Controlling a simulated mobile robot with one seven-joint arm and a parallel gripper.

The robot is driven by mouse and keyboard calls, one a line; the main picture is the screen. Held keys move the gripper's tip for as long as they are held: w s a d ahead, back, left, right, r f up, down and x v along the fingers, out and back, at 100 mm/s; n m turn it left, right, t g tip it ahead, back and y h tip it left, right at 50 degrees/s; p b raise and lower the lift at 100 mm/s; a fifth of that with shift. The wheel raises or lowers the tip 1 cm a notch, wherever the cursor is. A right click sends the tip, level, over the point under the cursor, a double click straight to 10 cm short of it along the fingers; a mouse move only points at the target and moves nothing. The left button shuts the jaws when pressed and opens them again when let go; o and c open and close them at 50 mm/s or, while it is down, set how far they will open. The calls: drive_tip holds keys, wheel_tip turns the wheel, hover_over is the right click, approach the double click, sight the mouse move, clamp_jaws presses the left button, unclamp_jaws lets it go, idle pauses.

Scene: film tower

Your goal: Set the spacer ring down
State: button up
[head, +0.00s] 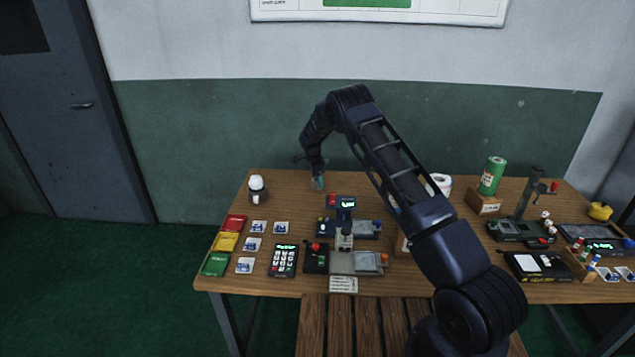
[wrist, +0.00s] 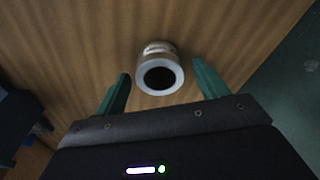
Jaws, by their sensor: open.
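A pale, short cylinder with a dark round hole, which looks like the spacer ring (wrist: 143,80), stands on the wooden table in the wrist view. My gripper (wrist: 160,70) is open, with one green finger on each side of the ring. Gaps show between the ring and both fingers, so it does not look clamped. In the head view my gripper (head: 317,182) is low over the back of the table, left of centre. The ring cannot be made out there behind the fingers.
A white roll (head: 441,182) and a green can (head: 492,175) stand to the right. Bare wood surrounds the gripper.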

wheel_tip(320, 180, up, 11)
drive_tip(key=a, duration=0.1)
drive_tip(key=shift+s+a, duration=0.2)
drive_tip(key=shift+s, duration=0.15)
drive_tip(key=s+d+r+n+y, duration=0.1)
drive_tip(key=s+d+r+n, duration=0.1)
drive_tip(key=s+d+r, duration=0.7)
drive_tip(key=s+d+r+n+t, duration=0.15)
drive_tip(key=s+d+r, duration=0.35)
drive_tip(key=d+r, duration=0.5)
drive_tip(key=s+d+r+n+y, duration=0.1)
drive_tip(key=s+d+r+n, duration=0.2)
drive_tip(key=s+d+r, duration=0.65)
drive_tip(key=s+d+r+n, duration=0.2)
drive_tip(key=s+r, duration=0.4)
drive_tip(key=s, duration=0.2)
drive_tip(key=s+d+f+n, duration=0.1)
drive_tip(key=s+d, duration=0.1)
drive_tip(key=s, duration=0.7)
drive_tip(key=s+d+f+n+t, duration=0.1)
drive_tip(key=s+d+n, duration=0.1)
drive_tip(key=s, duration=0.7)
drive_tip(key=s+d+f+n+t, duration=0.1)
drive_tip(key=s+d+f+n, duration=0.1)
drive_tip(key=s, duration=0.7)
drive_tip(key=shift+d, duration=0.5)
